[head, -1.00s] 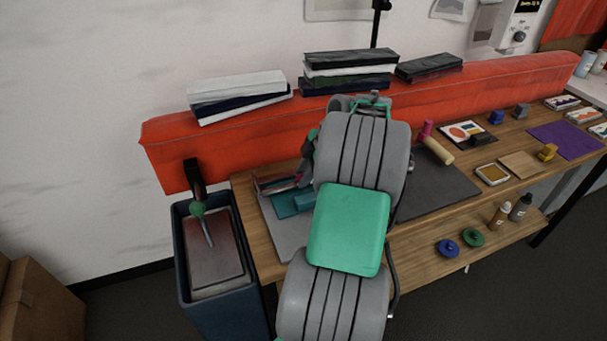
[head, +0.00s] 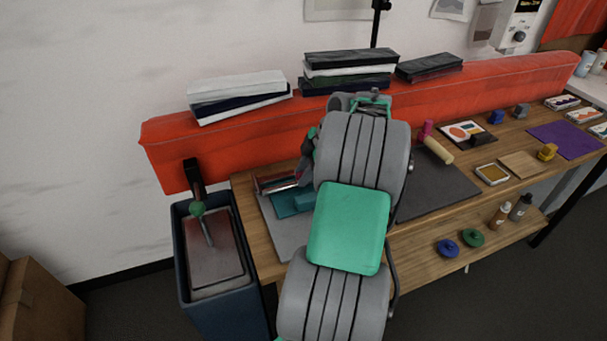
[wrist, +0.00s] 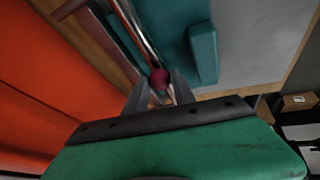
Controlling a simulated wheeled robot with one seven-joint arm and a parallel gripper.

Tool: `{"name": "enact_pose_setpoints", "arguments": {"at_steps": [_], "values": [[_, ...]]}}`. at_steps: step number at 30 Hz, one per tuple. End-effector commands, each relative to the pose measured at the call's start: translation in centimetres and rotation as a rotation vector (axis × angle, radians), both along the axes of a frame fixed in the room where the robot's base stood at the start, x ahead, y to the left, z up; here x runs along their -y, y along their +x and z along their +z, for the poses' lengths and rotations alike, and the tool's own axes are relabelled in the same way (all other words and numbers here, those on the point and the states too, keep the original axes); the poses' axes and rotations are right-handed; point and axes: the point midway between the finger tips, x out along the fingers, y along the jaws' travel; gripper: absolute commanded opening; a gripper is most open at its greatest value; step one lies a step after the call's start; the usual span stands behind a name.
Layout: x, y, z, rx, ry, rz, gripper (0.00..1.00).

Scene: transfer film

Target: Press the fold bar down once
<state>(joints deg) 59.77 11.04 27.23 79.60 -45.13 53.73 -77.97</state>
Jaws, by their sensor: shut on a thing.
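The fold bar (head: 280,184) is a shiny metal bar at the left end of the wooden bench, over a teal base (head: 289,203). In the wrist view the bar (wrist: 138,32) runs down to a dark red knob (wrist: 158,80). My gripper (wrist: 159,86) has its two grey fingers on either side of this knob, shut on it. The teal base (wrist: 180,25) with its raised block (wrist: 203,52) lies beside the bar. In the head view my own arm hides the fingers and the right part of the base.
An orange-red padded rail (head: 230,145) runs behind the bench. A blue bin (head: 225,310) stands left of it. A dark mat (head: 435,190), a roller (head: 438,151) and stamping things lie to the right. Stacked boxes (head: 345,70) rest on the rail.

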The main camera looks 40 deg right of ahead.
Motion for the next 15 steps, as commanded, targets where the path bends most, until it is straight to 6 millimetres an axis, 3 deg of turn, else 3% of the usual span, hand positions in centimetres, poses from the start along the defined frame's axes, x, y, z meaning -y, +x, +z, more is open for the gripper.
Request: {"name": "enact_pose_setpoints", "arguments": {"at_steps": [7, 8, 15], "values": [[0.27, 0.46, 0.8, 0.013, -0.012, 0.0, 0.0], [0.28, 0.47, 0.8, 0.014, -0.013, 0.0, 0.33], [0.23, 0.38, 0.68, 0.011, -0.01, 0.0, 0.52]]}}
